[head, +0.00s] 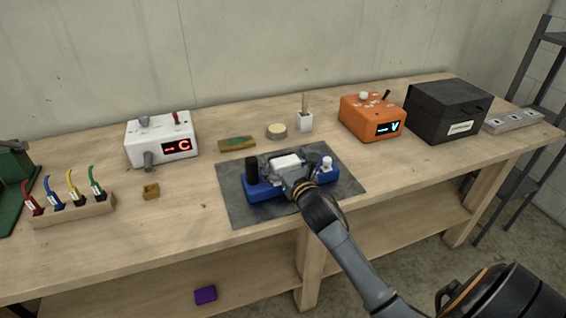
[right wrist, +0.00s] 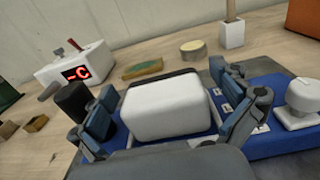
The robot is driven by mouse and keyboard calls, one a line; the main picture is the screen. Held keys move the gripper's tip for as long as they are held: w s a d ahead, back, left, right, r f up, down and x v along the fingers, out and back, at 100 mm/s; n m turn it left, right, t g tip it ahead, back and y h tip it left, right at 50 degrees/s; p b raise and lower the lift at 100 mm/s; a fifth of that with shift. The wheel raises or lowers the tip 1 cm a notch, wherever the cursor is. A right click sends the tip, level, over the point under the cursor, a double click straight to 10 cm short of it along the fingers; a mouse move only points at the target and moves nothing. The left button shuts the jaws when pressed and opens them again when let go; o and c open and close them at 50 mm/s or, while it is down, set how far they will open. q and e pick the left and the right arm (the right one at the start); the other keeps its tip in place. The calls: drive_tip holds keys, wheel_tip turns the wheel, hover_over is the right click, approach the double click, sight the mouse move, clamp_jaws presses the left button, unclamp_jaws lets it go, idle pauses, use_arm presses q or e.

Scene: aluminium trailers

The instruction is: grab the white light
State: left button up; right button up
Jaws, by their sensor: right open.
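A blue device (head: 265,191) lies on a dark grey mat (head: 235,207) on the wooden bench. It carries a white rounded block (head: 285,161), which looks like the white light, a black cylinder (head: 251,170) at its left and a white knob (head: 327,163) at its right. My right gripper (head: 297,179) is at the device, over its near side. In the right wrist view the open fingers (right wrist: 160,100) stand either side of the white block (right wrist: 165,112); I cannot tell if they touch it. My left gripper is not in view.
A white box with a red display (head: 160,140) stands at the left and an orange box (head: 371,118) at the right. Behind the mat are a green-and-tan block (head: 237,144), a round tin (head: 277,131) and a white holder (head: 304,122). A black case (head: 447,110) stands further right.

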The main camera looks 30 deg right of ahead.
drive_tip(key=shift+r, duration=0.1)
drive_tip(key=c, duration=1.4)
